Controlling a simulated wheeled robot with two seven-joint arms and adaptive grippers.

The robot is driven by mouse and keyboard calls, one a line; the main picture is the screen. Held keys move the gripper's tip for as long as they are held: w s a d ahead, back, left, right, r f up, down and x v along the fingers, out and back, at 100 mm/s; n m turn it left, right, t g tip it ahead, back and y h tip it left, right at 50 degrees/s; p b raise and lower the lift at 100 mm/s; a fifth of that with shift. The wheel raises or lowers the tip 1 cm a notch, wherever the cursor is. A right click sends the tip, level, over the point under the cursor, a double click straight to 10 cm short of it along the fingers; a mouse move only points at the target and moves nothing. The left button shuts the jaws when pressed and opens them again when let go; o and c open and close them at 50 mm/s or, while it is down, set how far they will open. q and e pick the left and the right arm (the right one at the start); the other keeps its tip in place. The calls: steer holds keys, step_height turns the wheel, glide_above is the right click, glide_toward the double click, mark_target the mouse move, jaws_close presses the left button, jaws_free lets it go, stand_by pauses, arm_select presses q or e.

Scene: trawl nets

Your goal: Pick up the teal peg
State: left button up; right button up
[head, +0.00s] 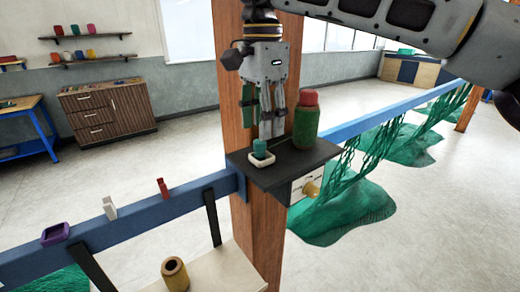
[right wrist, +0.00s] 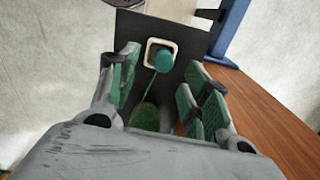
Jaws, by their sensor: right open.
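The teal peg (head: 260,148) stands in a small white square dish (head: 261,160) on a dark shelf (head: 296,166) fixed to the wooden post. In the right wrist view the peg (right wrist: 164,58) shows beyond my fingertips, slightly above the picture's middle. My right gripper (head: 266,130) points down just above the peg, its green-padded fingers apart. In the right wrist view nothing shows gripped between the fingers (right wrist: 160,80). My left gripper is not in view.
A green bottle with a red cap (head: 306,120) stands on the shelf, close right of my right gripper. The wooden post (head: 258,215) rises behind. A blue rail (head: 140,219) carries a purple tray (head: 55,233), a pale clip (head: 110,208) and a red piece (head: 163,189). Green nets (head: 340,215) hang right.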

mark_target(260, 143)
steer(key=shift+f, duration=0.15)
steer(key=shift+w+a+f+p, duration=0.1)
steer(key=shift+f+p, duration=0.15)
steer(key=shift+f, duration=1)
steer(key=shift+w+a+f+p, duration=0.1)
steer(key=shift+f+p, duration=0.15)
steer(key=shift+f, duration=1)
steer(key=c, duration=0.9)
